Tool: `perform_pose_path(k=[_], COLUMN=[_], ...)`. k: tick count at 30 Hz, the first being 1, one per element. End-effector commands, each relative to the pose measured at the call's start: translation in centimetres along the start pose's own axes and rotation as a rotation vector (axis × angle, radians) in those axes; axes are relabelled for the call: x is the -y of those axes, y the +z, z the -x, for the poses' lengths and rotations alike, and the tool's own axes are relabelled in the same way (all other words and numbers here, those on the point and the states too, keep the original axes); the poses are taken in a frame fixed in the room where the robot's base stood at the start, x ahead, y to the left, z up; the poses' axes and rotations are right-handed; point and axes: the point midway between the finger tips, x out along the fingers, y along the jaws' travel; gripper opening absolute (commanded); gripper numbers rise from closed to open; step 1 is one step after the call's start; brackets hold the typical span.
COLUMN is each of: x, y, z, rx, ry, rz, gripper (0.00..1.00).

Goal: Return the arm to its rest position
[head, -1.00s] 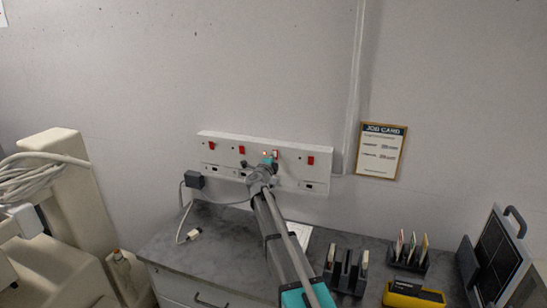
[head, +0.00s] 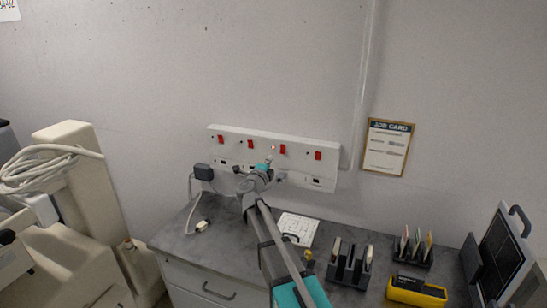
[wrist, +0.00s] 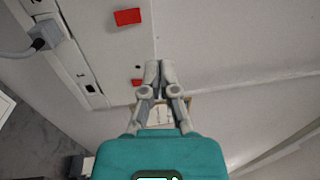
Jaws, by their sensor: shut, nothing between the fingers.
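My gripper (head: 270,156) is in front of the white socket panel (head: 229,133) on the wall, between two of its red switches. In the wrist view my gripper (wrist: 160,68) has its fingers together with nothing between them. The panel carries several red switches, and one large red switch (wrist: 127,17) shows beyond the fingertips in the wrist view. I cannot tell whether the fingers touch the panel. My arm reaches up from the bottom of the head view over the counter.
The grey counter (head: 185,238) holds a white gridded sheet (head: 299,229), dark racks (head: 349,268), a yellow device (head: 417,291) and a dark framed panel (head: 502,257). A cream machine (head: 85,185) stands at left. A job card (head: 387,147) hangs at right.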

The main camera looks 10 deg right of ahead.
Motion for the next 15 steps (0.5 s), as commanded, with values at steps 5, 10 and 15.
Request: perform_pose_path(k=[5, 10, 15], x=[0.22, 0.21, 0.2], y=[-0.02, -0.03, -0.07], z=[0.67, 0.65, 0.61], rx=[0.0, -0.001, -0.001], ry=[0.0, 0.0, 0.0], rz=[0.0, 0.0, 0.0], gripper=[0.0, 0.0, 0.0])
